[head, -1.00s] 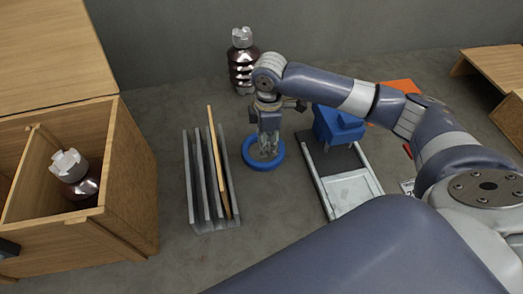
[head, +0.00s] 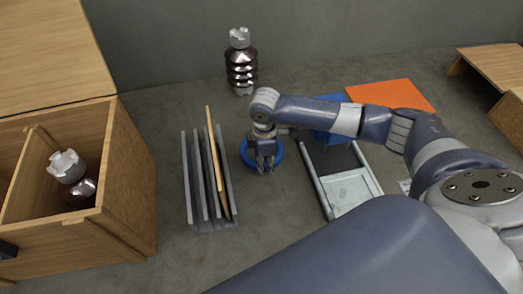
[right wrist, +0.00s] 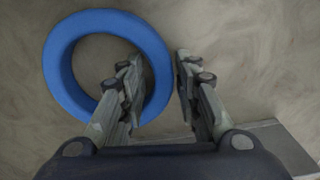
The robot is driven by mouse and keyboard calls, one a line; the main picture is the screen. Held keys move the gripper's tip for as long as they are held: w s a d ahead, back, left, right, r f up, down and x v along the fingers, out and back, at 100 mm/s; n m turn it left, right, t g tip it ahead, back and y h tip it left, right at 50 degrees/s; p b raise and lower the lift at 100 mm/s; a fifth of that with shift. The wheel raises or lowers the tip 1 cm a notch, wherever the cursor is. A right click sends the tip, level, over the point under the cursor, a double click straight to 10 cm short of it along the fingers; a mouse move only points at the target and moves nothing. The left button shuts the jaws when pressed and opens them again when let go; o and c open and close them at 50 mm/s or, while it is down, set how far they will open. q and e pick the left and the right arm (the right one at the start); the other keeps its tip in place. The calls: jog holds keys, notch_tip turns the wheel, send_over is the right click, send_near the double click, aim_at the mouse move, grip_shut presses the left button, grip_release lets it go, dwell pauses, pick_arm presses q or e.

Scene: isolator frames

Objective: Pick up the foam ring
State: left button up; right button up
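The foam ring is a blue ring (head: 245,153) lying flat on the grey surface, between the slotted rack and the metal-framed tray. In the right wrist view, the ring (right wrist: 62,70) fills the left half. My right gripper (head: 265,170) is over the ring's near right side. In the right wrist view, my right gripper (right wrist: 156,62) is open, with one finger over the ring's opening and the other outside its right edge. The ring's right wall lies between the fingers. Whether they touch it I cannot tell. My left gripper is not in view.
A grey slotted rack (head: 188,175) holding a wooden board (head: 216,160) stands just left of the ring. The metal-framed tray (head: 349,190) is on the right, a blue object (head: 325,137) behind it. A brown ribbed insulator (head: 241,68) stands behind; an orange sheet (head: 395,94) lies back right.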

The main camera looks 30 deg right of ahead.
grip_shut()
